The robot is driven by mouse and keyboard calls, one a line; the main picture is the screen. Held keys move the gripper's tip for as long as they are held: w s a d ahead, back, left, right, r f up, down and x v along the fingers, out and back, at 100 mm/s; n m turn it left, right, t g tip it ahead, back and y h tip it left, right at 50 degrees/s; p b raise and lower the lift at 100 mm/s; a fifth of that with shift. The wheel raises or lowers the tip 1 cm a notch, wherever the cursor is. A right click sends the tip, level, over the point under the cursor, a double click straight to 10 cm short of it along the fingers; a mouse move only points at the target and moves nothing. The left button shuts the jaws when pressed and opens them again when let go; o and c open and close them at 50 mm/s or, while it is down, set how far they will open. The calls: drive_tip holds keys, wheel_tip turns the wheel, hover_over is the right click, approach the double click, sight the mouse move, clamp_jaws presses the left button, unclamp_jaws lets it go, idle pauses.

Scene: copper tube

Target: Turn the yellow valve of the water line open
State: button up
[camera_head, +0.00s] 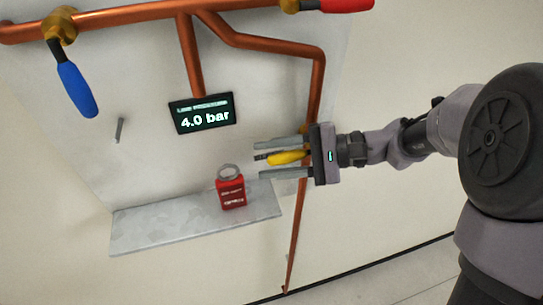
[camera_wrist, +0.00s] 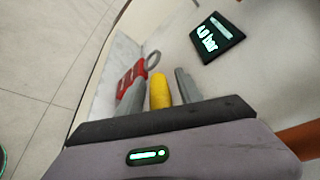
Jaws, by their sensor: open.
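The yellow valve handle (camera_head: 289,157) points left, roughly level, in front of the copper pipe at the right of the panel. My gripper (camera_head: 258,159) reaches in from the right, with one finger above the handle and one below. Its jaws are open, with a visible gap on both sides. In the wrist view the yellow handle (camera_wrist: 160,92) lies between the two fingers of my gripper (camera_wrist: 160,78), closed on by neither. The valve body is hidden behind my gripper.
A blue-handled valve (camera_head: 76,88) is at upper left and a red-handled one (camera_head: 345,4) at the top. A display (camera_head: 203,114) reads 4.0 bar. A red padlock (camera_head: 231,190) stands on the grey shelf (camera_head: 165,230), below left of my gripper. A small peg (camera_head: 119,130) sticks out.

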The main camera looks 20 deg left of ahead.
drive_tip(key=shift+c, duration=0.4)
clamp_jaws()
idle(0.9)
